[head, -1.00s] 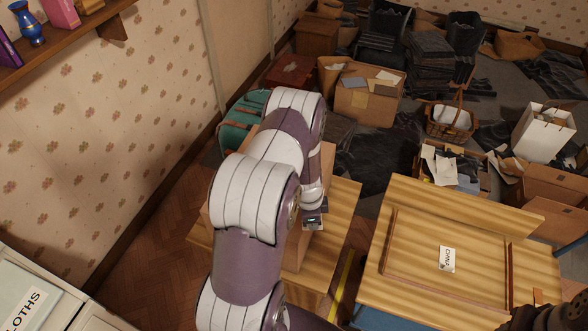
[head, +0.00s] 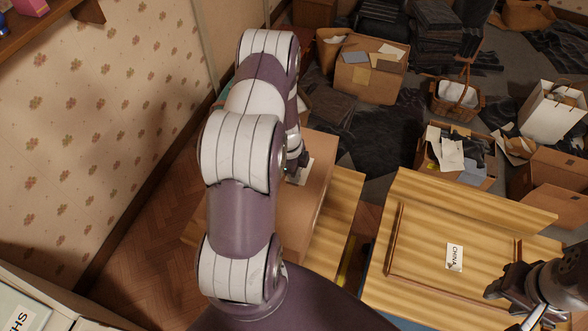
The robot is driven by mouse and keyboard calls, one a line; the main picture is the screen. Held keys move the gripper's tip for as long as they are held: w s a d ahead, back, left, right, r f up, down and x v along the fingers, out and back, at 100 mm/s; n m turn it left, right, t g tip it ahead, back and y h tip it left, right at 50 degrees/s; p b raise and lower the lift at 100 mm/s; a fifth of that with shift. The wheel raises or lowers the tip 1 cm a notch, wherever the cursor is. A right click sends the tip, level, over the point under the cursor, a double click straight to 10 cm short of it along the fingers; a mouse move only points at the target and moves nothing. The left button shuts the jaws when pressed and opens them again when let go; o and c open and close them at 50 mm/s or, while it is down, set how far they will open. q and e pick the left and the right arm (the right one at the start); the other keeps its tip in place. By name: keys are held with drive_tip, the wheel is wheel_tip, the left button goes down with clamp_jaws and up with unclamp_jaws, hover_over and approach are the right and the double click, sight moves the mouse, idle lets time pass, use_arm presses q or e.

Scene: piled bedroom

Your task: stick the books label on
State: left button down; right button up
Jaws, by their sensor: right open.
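A large cardboard box (head: 315,205) stands on a striped wooden table (head: 345,200). A white label (head: 304,172) is at the top of the box; its writing cannot be read. My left gripper (head: 297,168) is right beside the label, mostly hidden by my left arm; its fingers cannot be made out, nor whether they touch the label. A white label reading CHINA (head: 454,257) lies in the shallow framed area of a second wooden table (head: 420,215). My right gripper (head: 508,290) is open and empty over the right part of that table.
Cardboard boxes (head: 372,70), a wicker basket (head: 458,97), a white bag (head: 552,110) and dark cloth piles cover the floor behind. A narrow gap separates the two tables. A patterned wall (head: 120,130) and a pale cabinet (head: 40,300) stand at the left.

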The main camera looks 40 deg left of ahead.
use_arm(q)
drive_tip(key=shift+w+a+f+b, duration=0.1)
drive_tip(key=shift+a+f+b, duration=0.15)
drive_tip(key=shift+b, duration=0.3)
wheel_tip(320, 180, down, 6)
drive_tip(key=b, duration=0.6)
drive_tip(key=shift+d+b, duration=0.15)
drive_tip(key=shift+b, duration=0.25)
drive_tip(key=shift+f+b, duration=0.4)
drive_tip(key=shift+b, duration=0.1)
drive_tip(key=c, duration=1.2)
unclamp_jaws()
drive_tip(key=shift+c, duration=0.2)
drive_tip(key=shift+r, duration=0.1)
drive_tip(key=r, duration=0.4)
drive_tip(key=a+r+b, duration=0.1)
drive_tip(key=r, duration=0.7)
drive_tip(key=shift+s+a+r, duration=0.2)
drive_tip(key=shift+s+a, duration=0.1)
